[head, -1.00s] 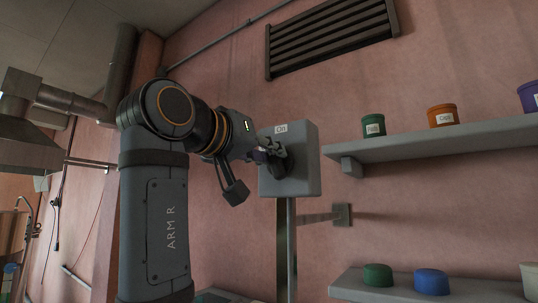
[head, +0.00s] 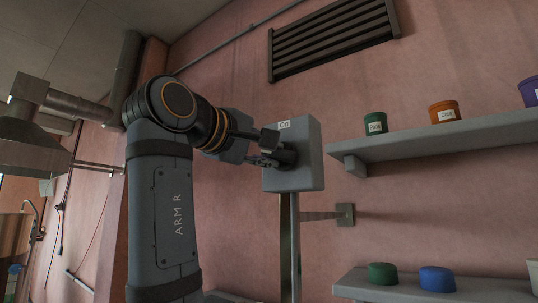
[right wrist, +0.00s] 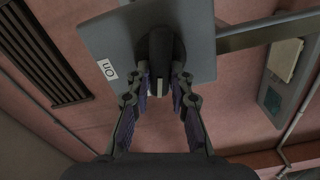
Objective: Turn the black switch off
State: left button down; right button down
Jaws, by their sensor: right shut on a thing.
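The black switch (head: 288,157) is a round knob on the front of a grey box (head: 307,140). The box has a white "On" label (head: 284,125) at its upper left and sits on a grey post. In the right wrist view the black knob (right wrist: 160,45) has a raised grip, and the "On" label (right wrist: 107,69) shows turned on its side. My right gripper (head: 274,160) is at the box front, shut on the knob; its two fingers (right wrist: 160,87) sit on either side of the grip. My left gripper is not in view.
A grey shelf (head: 440,141) with several labelled coloured pots stands to the right. A dark vent (head: 330,38) is on the pink wall above.

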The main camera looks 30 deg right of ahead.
jog(key=shift+f+n+b, duration=0.15)
jog(key=shift+n+b, duration=0.3)
jog(key=shift+n, duration=1.15)
jog(key=c, duration=1.2)
grip_release()
jog(key=shift+d, duration=0.1)
